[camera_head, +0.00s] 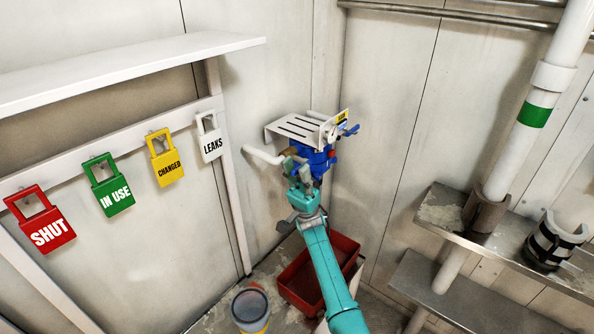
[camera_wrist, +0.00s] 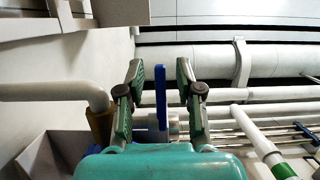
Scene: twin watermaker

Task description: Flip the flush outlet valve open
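A blue valve lever (camera_wrist: 160,88) stands upright between the two fingers of my gripper (camera_wrist: 159,75) in the wrist view. The gripper is open, with a gap on both sides of the lever. In the head view my gripper (camera_head: 302,168) is at blue valve parts (camera_head: 318,160) under a slotted white bracket (camera_head: 302,129) in the corner. A second blue handle (camera_head: 350,130) sticks out at the bracket's right, by a yellow label too small to read. I cannot tell which handle the label belongs to. My gripper hides part of the valve body.
A white pipe (camera_head: 263,156) ends left of the valve; a white pipe with a brown fitting (camera_wrist: 100,120) is close left of my gripper. A red bin (camera_head: 308,294) and a grey-topped container (camera_head: 250,306) stand below. Lockout tags, including a red SHUT tag (camera_head: 45,228), hang left.

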